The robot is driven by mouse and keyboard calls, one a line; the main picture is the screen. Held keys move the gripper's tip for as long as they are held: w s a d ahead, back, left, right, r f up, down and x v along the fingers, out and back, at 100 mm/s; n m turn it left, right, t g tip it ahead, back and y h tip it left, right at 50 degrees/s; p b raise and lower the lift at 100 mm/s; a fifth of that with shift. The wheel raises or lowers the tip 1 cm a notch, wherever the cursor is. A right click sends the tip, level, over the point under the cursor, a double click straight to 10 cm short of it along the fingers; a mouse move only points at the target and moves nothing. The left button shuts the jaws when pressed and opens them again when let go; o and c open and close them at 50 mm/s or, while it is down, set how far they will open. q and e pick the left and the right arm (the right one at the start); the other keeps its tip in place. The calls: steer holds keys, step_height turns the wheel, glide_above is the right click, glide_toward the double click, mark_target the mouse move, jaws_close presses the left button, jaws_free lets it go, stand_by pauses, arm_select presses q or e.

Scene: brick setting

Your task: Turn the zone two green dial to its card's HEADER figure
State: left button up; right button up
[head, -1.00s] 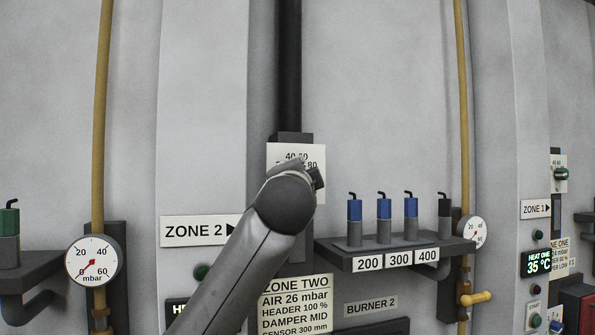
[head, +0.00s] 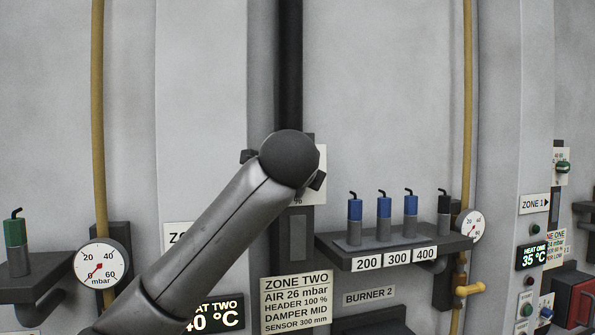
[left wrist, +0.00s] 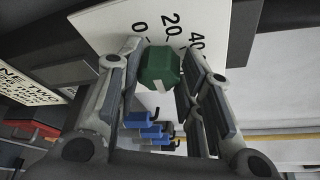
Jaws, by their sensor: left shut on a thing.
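The green dial (left wrist: 160,70) sits on a white scale plate (left wrist: 215,22) in the left wrist view, where the figures 0, 20 and 40 can be read. My left gripper (left wrist: 161,58) is shut on the dial, a finger on each side. A pale mark shows on the dial's face, toward the bottom of the picture. In the head view my left arm hides the dial and most of the plate (head: 310,198). The zone two card (head: 296,301) reads HEADER 100 %. My right gripper is not in view.
A shelf (head: 395,250) with blue and dark sensors, labelled 200, 300 and 400, stands right of the plate. A pressure gauge (head: 99,267) is at left, beside a yellow pipe (head: 97,120). A heat display (head: 215,315) is partly behind my arm.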

arm_select(q)
steer(key=shift+d+m, duration=0.1)
steer(key=shift+m, duration=0.4)
steer(key=shift+g, duration=0.3)
steer(key=o, duration=1)
steer(key=shift+o, duration=0.2)
steer(key=v, duration=1.2)
steer(key=shift+d, duration=0.25)
